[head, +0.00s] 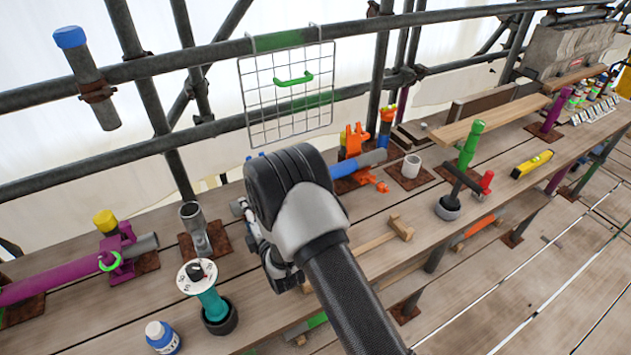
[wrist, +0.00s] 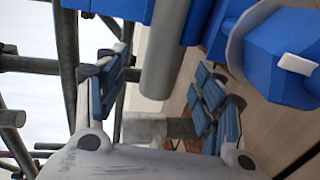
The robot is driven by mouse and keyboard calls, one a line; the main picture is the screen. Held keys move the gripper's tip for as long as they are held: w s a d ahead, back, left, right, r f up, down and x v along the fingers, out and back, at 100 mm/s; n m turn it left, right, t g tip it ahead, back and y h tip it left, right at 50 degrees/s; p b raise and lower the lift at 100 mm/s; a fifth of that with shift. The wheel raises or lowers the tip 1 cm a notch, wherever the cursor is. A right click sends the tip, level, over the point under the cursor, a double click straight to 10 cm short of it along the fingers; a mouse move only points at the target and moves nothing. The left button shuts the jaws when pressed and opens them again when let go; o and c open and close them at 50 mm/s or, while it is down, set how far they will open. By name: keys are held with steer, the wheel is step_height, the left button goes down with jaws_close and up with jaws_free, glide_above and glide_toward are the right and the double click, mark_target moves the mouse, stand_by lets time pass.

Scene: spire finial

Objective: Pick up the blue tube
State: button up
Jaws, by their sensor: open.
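The blue tube (head: 349,167) lies along the plank bench in the head view, just behind and right of my wrist, with a grey piece at its right end. My wrist and arm cover its left part. My gripper is mostly hidden behind my arm in the head view. In the wrist view my gripper (wrist: 162,62) is open, with blue-padded fingers apart. A grey cylinder (wrist: 167,50) shows between the fingertips, with blue parts beside its upper end. I cannot tell whether it belongs to the blue tube, and no contact shows.
Orange fittings (head: 354,140) stand close to the tube. A white cup (head: 411,166) and a green upright post (head: 468,145) are to the right. A teal post with a white dial (head: 197,276) and a grey open pipe (head: 193,220) stand left. A wire grid (head: 290,92) hangs behind.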

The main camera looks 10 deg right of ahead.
steer(key=b+x, duration=0.1)
steer(key=x, duration=0.4)
steer(key=shift+a+f, duration=0.15)
steer(key=shift+f, duration=0.05)
steer(key=shift+c, duration=0.2)
steer(key=c, duration=1.5)
jaws_close()
steer(key=shift+r, duration=0.25)
